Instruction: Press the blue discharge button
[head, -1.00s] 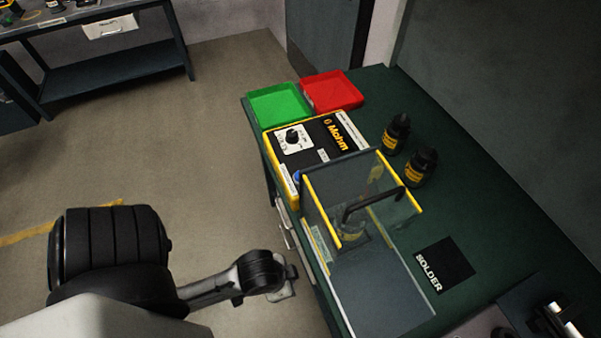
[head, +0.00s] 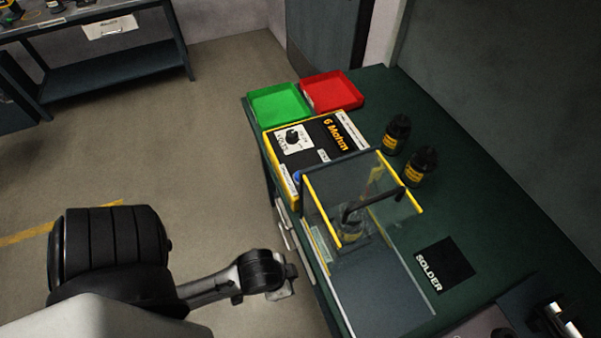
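The blue discharge button (head: 297,177) is a small blue spot on the front left edge of the yellow-rimmed tester box (head: 324,144), by the corner of the clear case. The box has a black top, a white dial plate with a black knob (head: 293,138), and the label "6 Mohm". My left gripper (head: 284,284) is at the end of the arm from the left, over the floor beside the bench. It is apart from the button and well below it in the picture. Its fingers are too unclear to tell open or shut. I cannot make out my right gripper.
A clear yellow-edged case (head: 380,290) with a black handle stands next to the tester. Green (head: 279,106) and red (head: 332,92) trays sit behind it. Two black bottles (head: 397,134) (head: 421,167) and a black SOLDER mat (head: 445,264) are to the right on the green bench (head: 480,205).

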